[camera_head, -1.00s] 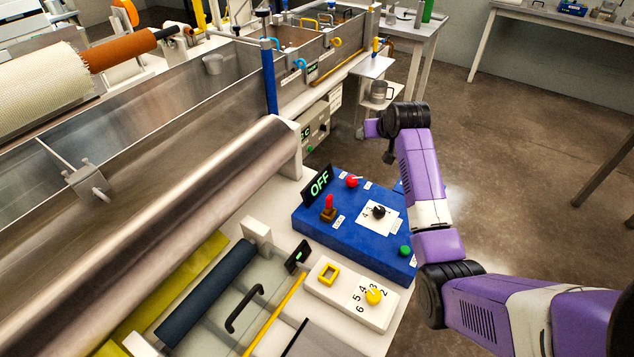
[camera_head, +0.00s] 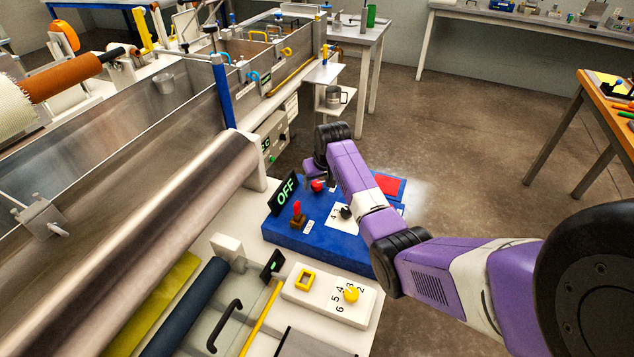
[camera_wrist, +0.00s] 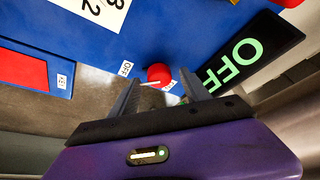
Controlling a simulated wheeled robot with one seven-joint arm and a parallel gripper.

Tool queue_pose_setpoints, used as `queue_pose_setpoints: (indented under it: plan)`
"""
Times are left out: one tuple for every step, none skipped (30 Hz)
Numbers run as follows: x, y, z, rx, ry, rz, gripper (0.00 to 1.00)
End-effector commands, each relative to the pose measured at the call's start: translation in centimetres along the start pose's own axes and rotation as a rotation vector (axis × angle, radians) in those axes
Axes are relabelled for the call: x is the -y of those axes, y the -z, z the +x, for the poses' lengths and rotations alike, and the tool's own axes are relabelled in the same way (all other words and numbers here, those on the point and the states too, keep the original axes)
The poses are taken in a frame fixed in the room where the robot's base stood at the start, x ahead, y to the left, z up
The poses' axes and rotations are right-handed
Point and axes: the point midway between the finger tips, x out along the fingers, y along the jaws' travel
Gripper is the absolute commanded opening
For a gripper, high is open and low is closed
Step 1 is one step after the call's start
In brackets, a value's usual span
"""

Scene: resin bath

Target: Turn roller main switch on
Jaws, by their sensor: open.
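The blue control box (camera_head: 322,240) has a red round knob (camera_head: 318,186) at its far edge, next to the tilted black display (camera_head: 285,193) reading OFF in green. In the wrist view the red knob (camera_wrist: 157,70) has a white pointer mark and a label reading OFF at its left; a second label is partly hidden. I cannot read which knob is the roller main switch. My gripper (camera_wrist: 160,80) is open, its two fingers on either side of the red knob; contact is not clear. In the head view my gripper is mostly hidden by my arm.
A red lever (camera_head: 297,212) and a black numbered dial (camera_head: 346,212) sit on the same box. A red square (camera_head: 389,185) is at its far right. A white panel with a yellow dial (camera_head: 351,294) lies nearer. The large metal roller (camera_head: 160,240) is left.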

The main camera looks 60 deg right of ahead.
Motion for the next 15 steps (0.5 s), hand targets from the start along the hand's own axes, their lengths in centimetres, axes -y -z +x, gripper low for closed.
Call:
queue_pose_setpoints:
  plan:
    - [-0.02, 0.00, 0.34, 0.000, 0.000, 0.000, 0.55]
    - [-0.02, 0.02, 0.48, -0.001, 0.000, 0.000, 0.55]
    - [-0.02, 0.02, 0.62, -0.001, -0.001, 0.000, 0.55]
    - [-0.01, 0.02, 0.71, -0.001, -0.001, 0.000, 0.55]
    - [-0.01, 0.01, 0.77, 0.000, -0.001, 0.000, 0.55]
    - [-0.01, 0.01, 0.81, -0.001, -0.001, 0.000, 0.55]
    - [-0.01, 0.01, 0.83, -0.001, -0.001, 0.000, 0.55]
    - [-0.01, 0.02, 0.83, -0.001, -0.001, 0.000, 0.55]
    - [-0.01, 0.02, 0.83, -0.001, 0.000, 0.000, 0.55]
    - [-0.01, 0.02, 0.82, -0.001, 0.000, 0.000, 0.55]
    - [0.00, 0.02, 0.82, -0.001, 0.000, 0.000, 0.55]
    - [0.00, 0.02, 0.81, -0.001, 0.000, 0.000, 0.55]
    - [0.00, 0.02, 0.81, -0.001, 0.000, 0.000, 0.49]
    - [0.00, 0.02, 0.81, -0.001, 0.000, 0.000, 0.43]
    - [0.00, 0.02, 0.81, -0.001, 0.000, 0.000, 0.35]
